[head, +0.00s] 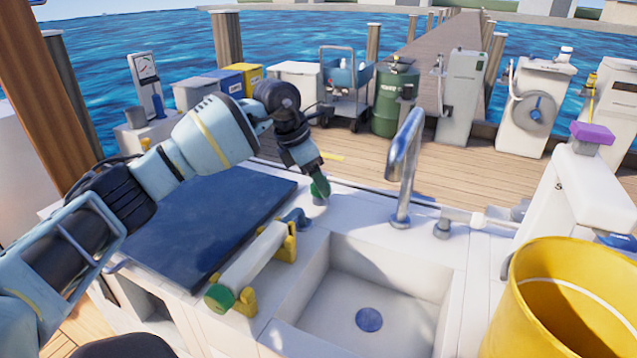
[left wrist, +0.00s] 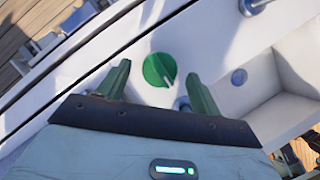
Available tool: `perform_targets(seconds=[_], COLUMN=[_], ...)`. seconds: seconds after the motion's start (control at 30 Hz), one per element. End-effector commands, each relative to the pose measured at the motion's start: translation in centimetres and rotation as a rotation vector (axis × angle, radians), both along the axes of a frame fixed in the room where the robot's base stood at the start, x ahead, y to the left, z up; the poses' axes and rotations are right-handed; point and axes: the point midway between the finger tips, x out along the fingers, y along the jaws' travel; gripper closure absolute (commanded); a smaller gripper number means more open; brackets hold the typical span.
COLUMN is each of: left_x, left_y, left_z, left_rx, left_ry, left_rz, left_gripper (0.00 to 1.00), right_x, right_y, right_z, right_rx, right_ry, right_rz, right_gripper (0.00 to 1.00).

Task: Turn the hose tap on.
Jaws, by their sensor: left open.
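A round green knob (left wrist: 160,70), which looks like the hose tap, sits on the white counter top in the left wrist view. It has a pale pointer mark toward its lower edge. In the head view the knob (head: 320,196) shows just under my fingertips, partly covered by them. My left gripper (head: 316,182) points down at it from above and is open. In the left wrist view its two green fingers (left wrist: 158,74) stand on either side of the knob, with gaps visible. Whether the tips reach down to the knob's sides I cannot tell. My right gripper is not in view.
A white cylinder with a green end (head: 256,258) lies in yellow brackets on the counter front. A sink (head: 390,280) with a tall metal faucet (head: 404,165) is to the right. A dark blue panel (head: 215,215) lies left. A yellow bucket (head: 560,310) stands at front right.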

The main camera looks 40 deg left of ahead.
Motion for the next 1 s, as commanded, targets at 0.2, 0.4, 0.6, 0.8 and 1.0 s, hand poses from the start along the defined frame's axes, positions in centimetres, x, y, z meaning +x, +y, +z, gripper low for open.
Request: perform_targets(seconds=[0.2,0.4,0.6,0.8,1.0], left_x=[0.43,0.46,0.44,0.44,0.41], left_y=[-0.27,-0.29,-0.29,-0.28,-0.30], left_z=[-1.23,-1.27,-1.25,-1.24,-1.18], left_rx=[0.000,0.000,0.000,-0.001,-0.001], left_ry=[-0.001,-0.001,-0.001,-0.001,0.000], left_rz=[-0.001,-0.001,-0.001,0.000,0.013], left_gripper=[0.35,0.35,0.55,0.80,0.80], right_x=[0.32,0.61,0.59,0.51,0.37], right_y=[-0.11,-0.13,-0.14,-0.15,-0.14], right_z=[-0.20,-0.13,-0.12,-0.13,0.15], right_rx=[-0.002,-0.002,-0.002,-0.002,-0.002], right_ry=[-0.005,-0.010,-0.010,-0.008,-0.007], right_rz=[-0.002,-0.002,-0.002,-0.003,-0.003], right_gripper=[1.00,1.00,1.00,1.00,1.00])
